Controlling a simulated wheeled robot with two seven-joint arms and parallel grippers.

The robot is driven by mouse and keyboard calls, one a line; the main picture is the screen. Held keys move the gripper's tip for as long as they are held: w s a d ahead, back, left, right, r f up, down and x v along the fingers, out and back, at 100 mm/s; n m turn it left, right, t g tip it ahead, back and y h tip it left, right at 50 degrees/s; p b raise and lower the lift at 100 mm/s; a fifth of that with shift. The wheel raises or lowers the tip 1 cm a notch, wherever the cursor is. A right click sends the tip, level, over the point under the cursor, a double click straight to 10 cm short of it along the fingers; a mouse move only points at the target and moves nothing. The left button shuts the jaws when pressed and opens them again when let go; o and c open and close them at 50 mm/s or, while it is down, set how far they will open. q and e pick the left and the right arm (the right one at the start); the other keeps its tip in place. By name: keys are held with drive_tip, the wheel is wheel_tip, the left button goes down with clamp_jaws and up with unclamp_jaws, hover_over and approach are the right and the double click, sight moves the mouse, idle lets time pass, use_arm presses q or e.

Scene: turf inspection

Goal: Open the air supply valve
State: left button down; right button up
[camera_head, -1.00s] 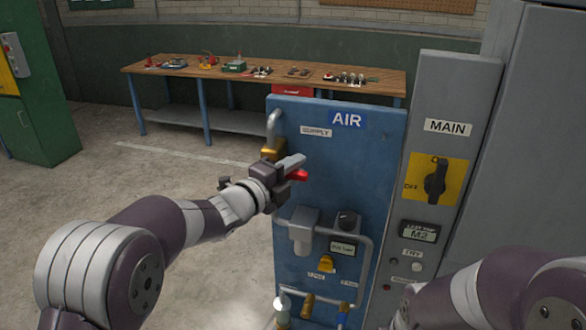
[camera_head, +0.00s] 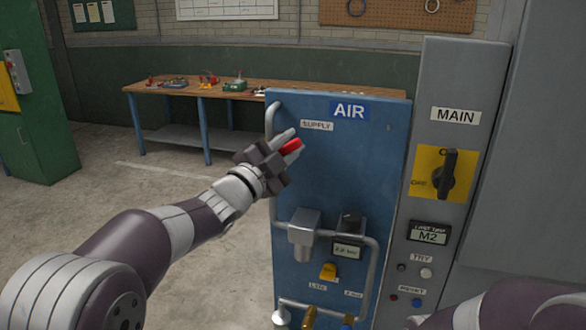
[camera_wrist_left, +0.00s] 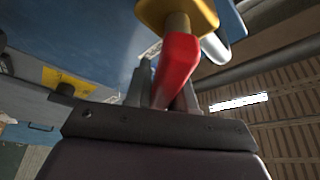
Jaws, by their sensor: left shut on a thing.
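The blue AIR panel (camera_head: 345,190) stands at the centre of the head view, with a SUPPLY label (camera_head: 317,125) near its top. My left gripper (camera_head: 288,142) is just below that label, in front of the panel's left part. It is shut on the red valve handle (camera_head: 291,147). In the left wrist view the red handle (camera_wrist_left: 177,68) lies between the fingers (camera_wrist_left: 165,92) and joins a yellow valve body (camera_wrist_left: 180,14). The gripper hides the valve body in the head view. My right arm shows at the lower right; its gripper is out of view.
A grey MAIN column (camera_head: 455,80) with a black rotary switch (camera_head: 447,175) stands right of the panel. A wooden workbench (camera_head: 180,86) stands behind. The floor at left is clear.

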use_arm(q)
drive_tip(key=a+n+t+y+b, duration=0.1)
drive_tip(key=n+b, duration=0.2)
drive_tip(key=n, duration=0.1)
drive_tip(key=w+a+n+t+y+b, duration=0.1)
drive_tip(key=n+t+y+b, duration=0.1)
drive_tip(key=n+b, duration=0.1)
drive_tip(key=a+r+n+t+y+b, duration=0.1)
drive_tip(key=n+b, duration=0.2)
drive_tip(key=n, duration=0.2)
drive_tip(key=shift+w+a+n, duration=0.25)
drive_tip(key=shift+a+n, duration=0.15)
drive_tip(key=shift+w+a+r+n+t+y+b, duration=0.1)
drive_tip(key=shift+a+n+t+y+b, duration=0.2)
drive_tip(key=shift+n, duration=0.35)
drive_tip(key=shift+w+a+n+t+y+b, duration=0.1)
drive_tip(key=shift+n+y+b, duration=0.2)
drive_tip(key=shift+n+y, duration=0.3)
drive_tip(key=shift+n, duration=0.25)
drive_tip(key=c, duration=1)
unclamp_jaws()
drive_tip(key=shift+s+r, duration=0.15)
drive_tip(key=shift+c, duration=0.2)
drive_tip(key=shift+s+a+r, duration=0.1)
drive_tip(key=shift+r, duration=0.15)
